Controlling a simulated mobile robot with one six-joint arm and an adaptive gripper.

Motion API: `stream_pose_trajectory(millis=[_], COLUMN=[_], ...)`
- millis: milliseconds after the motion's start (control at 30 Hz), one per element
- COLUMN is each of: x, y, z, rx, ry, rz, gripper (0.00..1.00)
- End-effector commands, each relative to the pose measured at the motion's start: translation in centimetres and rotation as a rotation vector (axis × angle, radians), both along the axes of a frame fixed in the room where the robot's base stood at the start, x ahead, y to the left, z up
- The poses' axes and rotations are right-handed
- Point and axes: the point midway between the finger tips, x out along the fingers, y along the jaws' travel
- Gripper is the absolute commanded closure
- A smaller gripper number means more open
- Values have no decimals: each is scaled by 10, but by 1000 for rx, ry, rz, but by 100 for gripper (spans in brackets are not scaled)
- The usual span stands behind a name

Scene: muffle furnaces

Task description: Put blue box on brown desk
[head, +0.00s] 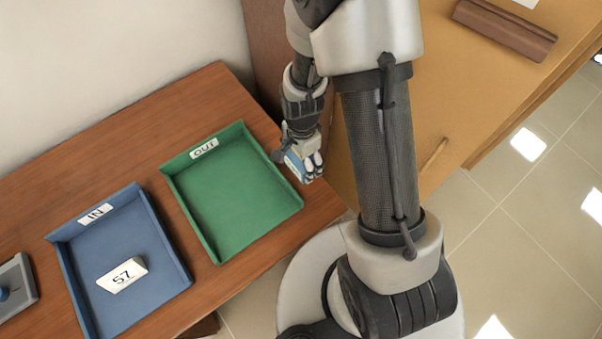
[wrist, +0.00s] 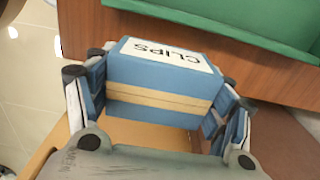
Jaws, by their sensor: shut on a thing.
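The blue box (wrist: 160,85) has a tan stripe and a white label reading "CLIPS". My gripper (wrist: 158,98) is shut on it, with a finger on each side, in the wrist view. In the head view my gripper (head: 305,168) is at the right end of the brown desk (head: 150,125), just right of the green tray. Only a small part of the blue box (head: 294,166) shows there, partly hidden by the fingers. I cannot tell whether the box touches the desk.
A green "OUT" tray (head: 272,221) and a blue "IN" tray (head: 72,275) holding a white "SZ" block (head: 122,275) stand on the desk. A grey item (head: 22,268) lies at far left. A yellow-brown cabinet (head: 450,85) bears a dark brown block (head: 505,30).

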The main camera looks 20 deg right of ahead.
Motion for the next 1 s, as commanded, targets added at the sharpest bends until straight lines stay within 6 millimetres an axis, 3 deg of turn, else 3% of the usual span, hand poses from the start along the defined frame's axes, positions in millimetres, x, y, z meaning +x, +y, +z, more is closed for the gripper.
stream_pose_trajectory(millis=[33, 267, 500, 933, 967, 1000], x=[0, 1, 0, 1, 0, 0], y=[0, 0, 0, 0, 0, 0], z=[-11, -26, -61, -68, -68, -67], rx=[0, 0, 0, 0, 0, 0], ry=[2, -1, 1, -1, -1, -1], rz=[0, 0, 0, 0, 0, 0], gripper=[57, 57, 57, 57, 24, 21])
